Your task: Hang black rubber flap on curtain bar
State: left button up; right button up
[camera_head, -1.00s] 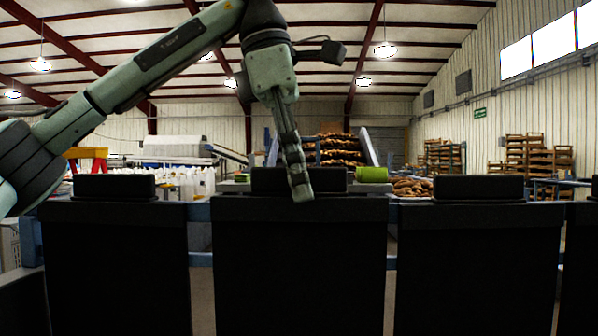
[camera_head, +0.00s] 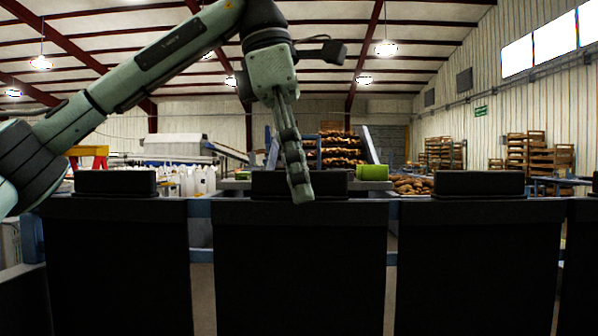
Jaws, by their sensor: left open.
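Several black rubber flaps hang in a row across the front. The middle flap (camera_head: 300,270) is directly below my left gripper (camera_head: 301,196). A left flap (camera_head: 118,270) and a right flap (camera_head: 480,270) hang on either side, and part of another shows at the right edge. The blue curtain bar (camera_head: 201,208) shows in the gaps between the flaps. My left gripper points down, with its fingertips in front of the middle flap's top block. It is open and holds nothing that I can see; the fingers overlap in this view. My right gripper is not in view.
A green cylinder (camera_head: 372,172) lies behind the middle flap's top, to the right. Piles of potatoes (camera_head: 411,186) and stacked wooden crates (camera_head: 527,155) stand farther back.

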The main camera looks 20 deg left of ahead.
pick_arm(q)
jog(key=v, duration=1.2)
jog(key=shift+s, duration=0.1)
